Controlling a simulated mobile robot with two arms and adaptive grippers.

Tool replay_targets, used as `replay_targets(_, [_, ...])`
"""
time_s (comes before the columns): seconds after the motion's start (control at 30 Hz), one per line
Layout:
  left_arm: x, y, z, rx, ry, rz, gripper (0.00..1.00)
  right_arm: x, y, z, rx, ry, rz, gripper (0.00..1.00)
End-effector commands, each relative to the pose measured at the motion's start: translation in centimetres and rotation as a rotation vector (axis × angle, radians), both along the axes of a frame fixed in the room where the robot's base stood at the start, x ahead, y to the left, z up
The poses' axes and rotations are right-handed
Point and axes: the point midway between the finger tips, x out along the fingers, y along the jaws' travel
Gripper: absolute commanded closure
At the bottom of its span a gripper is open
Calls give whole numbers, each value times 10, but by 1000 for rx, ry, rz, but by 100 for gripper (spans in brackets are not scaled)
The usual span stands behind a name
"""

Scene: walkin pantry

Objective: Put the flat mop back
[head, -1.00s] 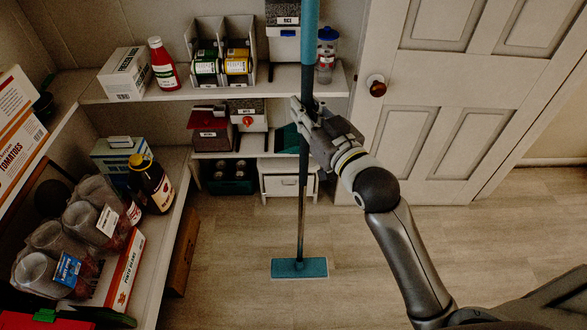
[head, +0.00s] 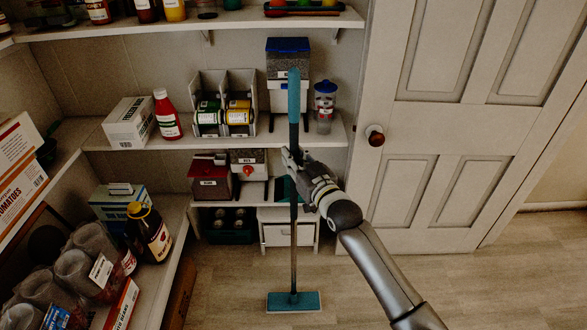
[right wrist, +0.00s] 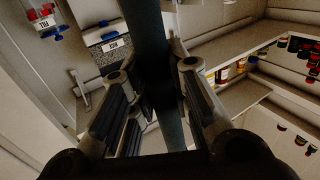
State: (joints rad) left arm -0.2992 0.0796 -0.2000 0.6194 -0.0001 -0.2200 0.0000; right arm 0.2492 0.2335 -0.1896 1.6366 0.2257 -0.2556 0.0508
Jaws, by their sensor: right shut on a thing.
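The flat mop (head: 294,258) stands upright in the head view, with a teal grip at the top of its dark pole and a flat teal head (head: 293,301) at the floor. My right gripper (head: 293,172) is shut around the pole about halfway up. In the right wrist view the mop pole (right wrist: 165,60) runs between the fingers of my right gripper (right wrist: 160,95). I cannot tell whether the mop head touches the floor. My left gripper is not in view.
Behind the mop are shelves (head: 100,140) with bins, cans, jars and bottles. A left shelf (head: 165,262) holds bottles, jars and boxes. A white door (head: 430,125) with a dark knob (head: 375,136) stands at the right. The wooden floor (head: 440,285) is clear at the lower right.

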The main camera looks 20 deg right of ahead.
Motion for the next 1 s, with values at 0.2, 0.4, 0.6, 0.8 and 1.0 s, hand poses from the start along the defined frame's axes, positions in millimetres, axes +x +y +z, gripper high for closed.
replay_targets(0.2, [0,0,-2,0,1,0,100,9,-1,-10,2,-4,0,100])
replay_targets(0.4, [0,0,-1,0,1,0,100,8,-1,-34,3,-5,0,100])
replay_targets(0.6, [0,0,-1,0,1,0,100,8,-1,-36,3,-8,0,100])
replay_targets(0.8, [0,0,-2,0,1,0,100,7,-1,-42,2,1,0,80])
replay_targets(1.0, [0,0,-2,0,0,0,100,7,-1,-41,1,1,0,60])
